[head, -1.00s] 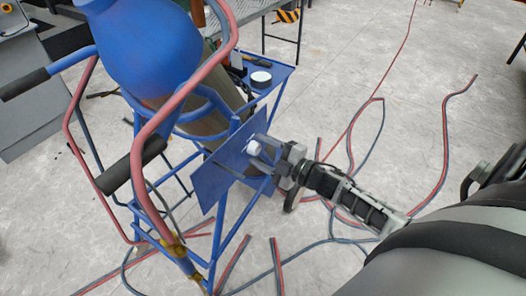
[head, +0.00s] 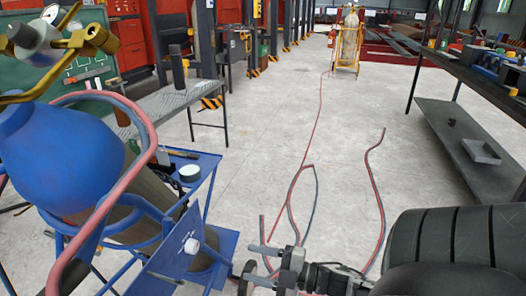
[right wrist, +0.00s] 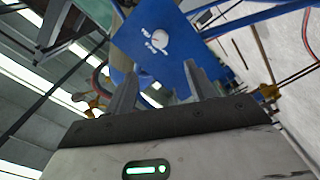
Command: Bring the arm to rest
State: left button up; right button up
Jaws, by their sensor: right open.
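My right gripper (head: 254,265) is at the lower middle of the head view, its arm coming in from the right. It is open and empty. A blue panel (head: 168,264) with a round white knob (head: 192,246) is left of the fingers, on the blue cart frame. In the right wrist view the knob (right wrist: 160,37) and panel (right wrist: 130,42) are beyond the open fingers (right wrist: 161,70), apart from them. My left gripper is not in view.
A blue gas cylinder (head: 60,150) with brass fittings and a red-and-blue hose loop stands at left. A blue tray (head: 195,162) carries a tape roll. Hoses (head: 375,190) lie on the floor. A dark shelf (head: 460,140) stands right.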

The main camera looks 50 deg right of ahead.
jog(key=shift+s+d, duration=0.25)
jog(key=shift+s, duration=0.4)
pick_arm(q)
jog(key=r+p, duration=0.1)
jog(key=p, duration=0.1)
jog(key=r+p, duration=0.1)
jog(key=p, duration=0.2)
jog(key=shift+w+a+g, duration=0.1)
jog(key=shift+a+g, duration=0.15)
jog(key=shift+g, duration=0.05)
pick_arm(e)
jog(key=s+a+r+m+g+h, duration=0.1)
jog(key=a+m+g, duration=0.2)
jog(key=a+m, duration=0.4)
jog(key=s+a+r+m+g+h, duration=0.2)
jog(key=a+m, duration=0.5)
jog(key=a, duration=0.8)
jog(key=shift+a+g, duration=0.2)
jog(key=shift+g, duration=0.2)
